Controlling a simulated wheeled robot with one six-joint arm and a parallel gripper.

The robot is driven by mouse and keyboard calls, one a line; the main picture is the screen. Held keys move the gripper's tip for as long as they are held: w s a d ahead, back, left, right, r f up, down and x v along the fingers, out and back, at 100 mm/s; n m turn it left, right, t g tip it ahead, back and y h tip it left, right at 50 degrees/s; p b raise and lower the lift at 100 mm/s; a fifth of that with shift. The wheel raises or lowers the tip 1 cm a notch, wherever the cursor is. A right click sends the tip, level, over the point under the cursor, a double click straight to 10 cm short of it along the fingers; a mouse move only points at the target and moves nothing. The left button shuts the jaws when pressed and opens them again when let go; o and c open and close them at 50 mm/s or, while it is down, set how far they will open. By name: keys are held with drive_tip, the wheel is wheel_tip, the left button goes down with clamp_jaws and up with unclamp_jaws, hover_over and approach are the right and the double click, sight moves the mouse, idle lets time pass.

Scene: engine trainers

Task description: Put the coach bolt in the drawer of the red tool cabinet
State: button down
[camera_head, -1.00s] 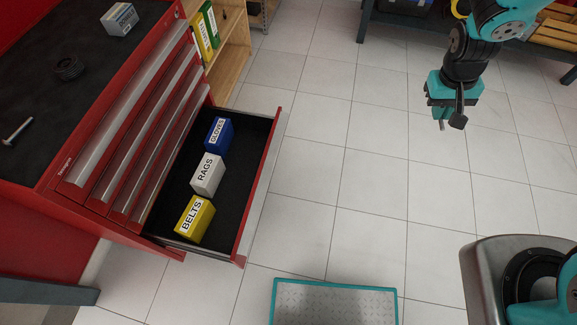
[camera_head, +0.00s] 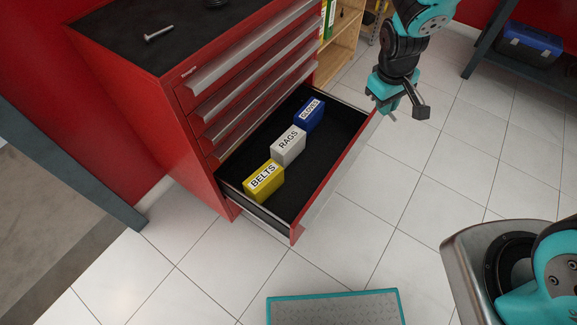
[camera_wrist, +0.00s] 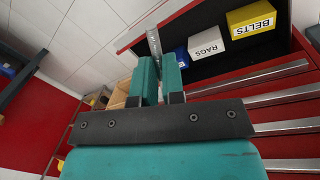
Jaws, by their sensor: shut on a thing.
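My gripper (camera_head: 383,104) is shut on a slim grey metal bolt, which I take to be the coach bolt (camera_wrist: 154,41). It sticks out past the teal fingertips in the wrist view, and its other end is hidden between them. The red tool cabinet (camera_head: 190,125) stands at the left in the head view, its lowest drawer (camera_head: 318,196) pulled out. In the drawer are a yellow BELTS box (camera_head: 264,181), a white RAGS box (camera_head: 288,146) and a blue GLOVES box (camera_head: 309,115). In the head view my gripper is by the drawer's far front corner.
Another bolt (camera_head: 159,34) lies on the cabinet's black top. A wooden shelf (camera_head: 342,45) stands beyond the cabinet. A teal-edged plate (camera_head: 335,308) lies on the tiled floor. A bench with a blue case (camera_head: 531,42) is at the upper right. The drawer's front half is bare.

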drive_tip(key=a+f+n+t+y+b, duration=0.1)
drive_tip(key=a+f+n+b, duration=0.5)
drive_tip(key=f+b, duration=0.4)
drive_tip(key=a+f+n+y+b, duration=0.1)
drive_tip(key=a+f+n+b, duration=0.6)
drive_tip(key=f+b, duration=0.25)
drive_tip(key=n+y+b, duration=0.1)
drive_tip(key=n+b, duration=0.9)
drive_tip(key=b, duration=0.6)
hover_over(285, 210)
wheel_tip(285, 210, down, 11)
drive_tip(key=shift+g, duration=0.3)
drive_tip(key=f+b, duration=0.2)
drive_tip(key=f, duration=0.4)
drive_tip(key=f+b, duration=0.3)
drive_tip(key=f, duration=0.4)
drive_tip(key=f+b, duration=0.3)
drive_tip(key=f, duration=0.4)
drive_tip(key=shift+s+d+f, duration=0.15)
drive_tip(key=shift+s+d, duration=0.05)
drive_tip(key=shift+d, duration=0.05)
drive_tip(key=c, duration=1.2)
unclamp_jaws()
